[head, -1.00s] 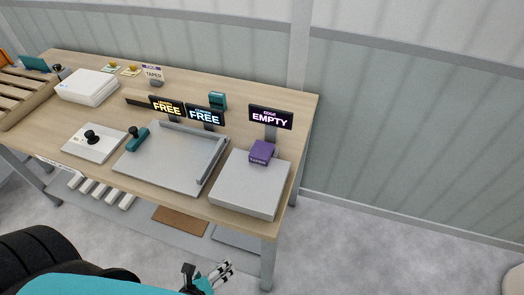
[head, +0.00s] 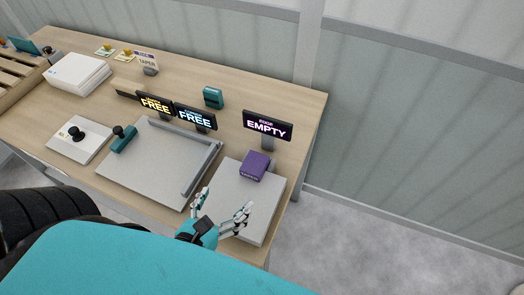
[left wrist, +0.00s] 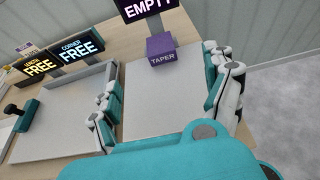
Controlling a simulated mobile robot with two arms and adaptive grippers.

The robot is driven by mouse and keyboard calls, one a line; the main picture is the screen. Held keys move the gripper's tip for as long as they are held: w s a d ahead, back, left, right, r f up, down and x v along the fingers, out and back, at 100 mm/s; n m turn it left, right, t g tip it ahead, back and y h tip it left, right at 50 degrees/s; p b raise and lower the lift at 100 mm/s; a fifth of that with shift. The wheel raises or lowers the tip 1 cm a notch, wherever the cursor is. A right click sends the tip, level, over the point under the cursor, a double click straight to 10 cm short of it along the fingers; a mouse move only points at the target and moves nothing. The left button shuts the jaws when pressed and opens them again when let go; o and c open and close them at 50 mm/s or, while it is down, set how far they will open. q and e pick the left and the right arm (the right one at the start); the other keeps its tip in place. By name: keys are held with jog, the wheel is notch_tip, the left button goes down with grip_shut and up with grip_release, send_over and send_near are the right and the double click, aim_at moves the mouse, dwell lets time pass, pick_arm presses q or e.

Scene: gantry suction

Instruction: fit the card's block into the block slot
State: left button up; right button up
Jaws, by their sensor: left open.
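A purple block (head: 254,166) with a TAPER label on its front sits on the far part of a light grey slab (head: 246,205), below a sign reading EMPTY (head: 267,126). The block also shows in the left wrist view (left wrist: 160,49). A small card reading TAPER (head: 146,60) stands at the back of the table. My left gripper (head: 226,203) is open and empty over the slab's near left side, short of the block. In the left wrist view its fingers (left wrist: 163,82) spread either side of the slab. I cannot make out a block slot. My right gripper is not in view.
A teal piece (head: 213,97) stands farther back. A white plate with a black knob (head: 80,138) is left.

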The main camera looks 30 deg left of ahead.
aim_at(254, 163)
pick_arm(q)
jog(key=shift+w+f+b, duration=0.2)
jog(key=shift+w+b, duration=0.1)
jog(key=shift+w, duration=0.05)
jog(key=b+x, duration=0.2)
jog(key=x, duration=0.1)
jog(key=shift+w+f, duration=0.15)
jog(key=x, duration=0.1)
jog(key=p+x, duration=0.1)
jog(key=x, duration=0.1)
jog(key=shift+w+p, duration=0.3)
jog(key=shift+w, duration=0.15)
jog(key=x, duration=0.3)
jog(key=shift+w+f+p, duration=0.1)
jog(key=shift+w+p, duration=0.1)
jog(key=shift+p, duration=0.1)
jog(key=shift+w+f, duration=0.1)
jog(key=shift+w, duration=0.25)
jog(key=p+x, duration=0.1)
jog(key=x, duration=0.2)
jog(key=shift+w+a+f, duration=0.1)
jog(key=shift+w+f, duration=0.05)
jog(key=shift+w, duration=0.15)
jog(key=shift+w+f, duration=0.2)
jog(key=shift+w, duration=0.15)
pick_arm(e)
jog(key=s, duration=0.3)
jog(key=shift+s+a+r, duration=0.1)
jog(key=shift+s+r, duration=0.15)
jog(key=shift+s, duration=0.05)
